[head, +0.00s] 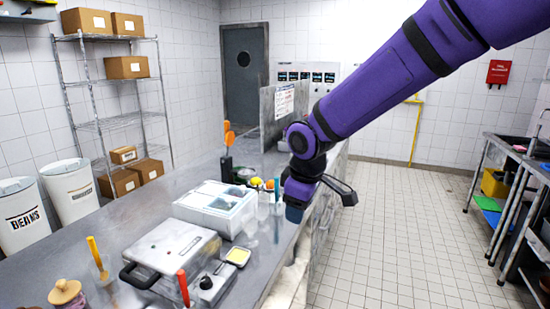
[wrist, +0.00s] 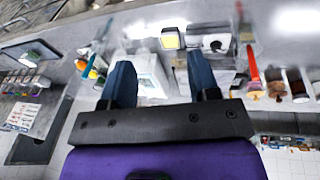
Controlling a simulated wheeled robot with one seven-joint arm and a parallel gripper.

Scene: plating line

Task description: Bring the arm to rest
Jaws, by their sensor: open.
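My purple arm reaches in from the upper right in the head view, over the right edge of the steel counter (head: 130,212). My gripper (head: 297,208) hangs at its end, close to the counter's edge. In the wrist view the two dark blue fingers of my gripper (wrist: 160,80) stand well apart. The space between them holds nothing; counter items show behind it.
On the counter stand a grey lidded appliance (head: 170,255), a white container with a clear lid (head: 215,207), bottles (head: 263,203) and a yellow-filled dish (head: 238,256). An upright panel (head: 284,115) stands farther back. The tiled floor (head: 400,240) to the right is open.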

